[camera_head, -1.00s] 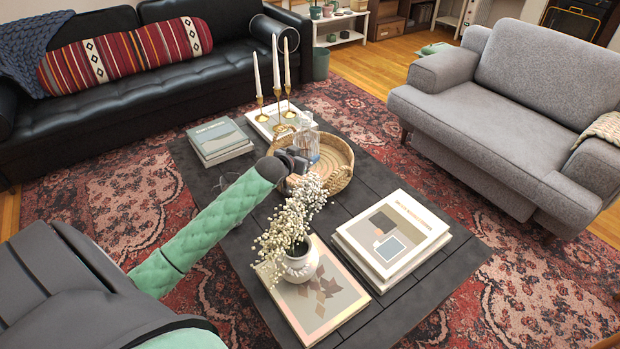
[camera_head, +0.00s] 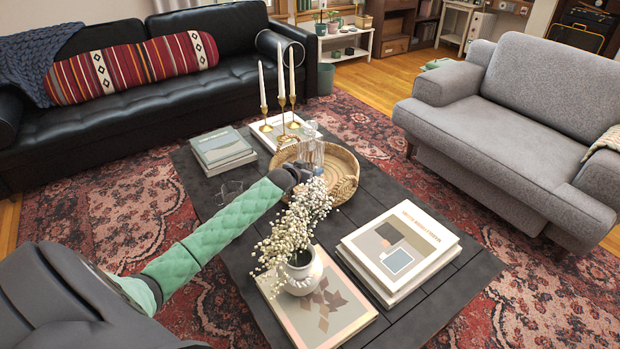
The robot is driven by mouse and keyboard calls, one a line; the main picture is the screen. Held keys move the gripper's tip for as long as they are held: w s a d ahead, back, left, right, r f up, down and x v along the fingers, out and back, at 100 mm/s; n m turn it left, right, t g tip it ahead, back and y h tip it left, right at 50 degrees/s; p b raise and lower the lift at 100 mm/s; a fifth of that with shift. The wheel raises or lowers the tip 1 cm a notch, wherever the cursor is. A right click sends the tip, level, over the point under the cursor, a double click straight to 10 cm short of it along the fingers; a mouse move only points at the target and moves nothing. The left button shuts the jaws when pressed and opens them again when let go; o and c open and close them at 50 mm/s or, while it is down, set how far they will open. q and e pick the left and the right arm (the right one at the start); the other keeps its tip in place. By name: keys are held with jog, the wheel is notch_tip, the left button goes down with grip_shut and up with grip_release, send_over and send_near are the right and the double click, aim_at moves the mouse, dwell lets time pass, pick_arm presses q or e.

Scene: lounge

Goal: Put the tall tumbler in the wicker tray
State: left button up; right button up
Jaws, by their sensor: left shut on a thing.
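The tall tumbler (camera_head: 313,152) is clear glass and stands roughly upright at the back left part of the wicker tray (camera_head: 347,192). The tray is round, woven and tan, with a raised rim, on the dark coffee table. My left gripper (camera_head: 302,170) reaches in over the tray's left side and is shut on the tumbler. The tumbler's lower end is partly hidden, so I cannot tell whether it touches the tray floor. My right gripper is not in view.
White flowers in a vase (camera_head: 299,273) stand in front of the tray, close to my left arm. Brass candlesticks (camera_head: 282,120) with white candles stand behind it. Books (camera_head: 222,150) lie at the back left, more books (camera_head: 398,250) at the right. Clear glassware (camera_head: 230,188) sits left of the tray.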

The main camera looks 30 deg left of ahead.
pick_arm(q)
jog(key=shift+w+a+f, duration=0.5)
jog(key=shift+w+f, duration=0.1)
jog(key=shift+w, duration=0.15)
jog(key=shift+f, duration=1.9)
jog(key=shift+f, duration=0.6)
jog(key=o, duration=1.1)
jog(key=shift+o, duration=0.2)
jog(key=shift+r, duration=0.1)
jog(key=shift+r, duration=0.3)
jog(key=shift+s+r, duration=0.25)
jog(key=v, duration=1.1)
jog(key=shift+s+r+p, duration=0.15)
jog(key=shift+s+p, duration=0.15)
jog(key=shift+d, duration=0.15)
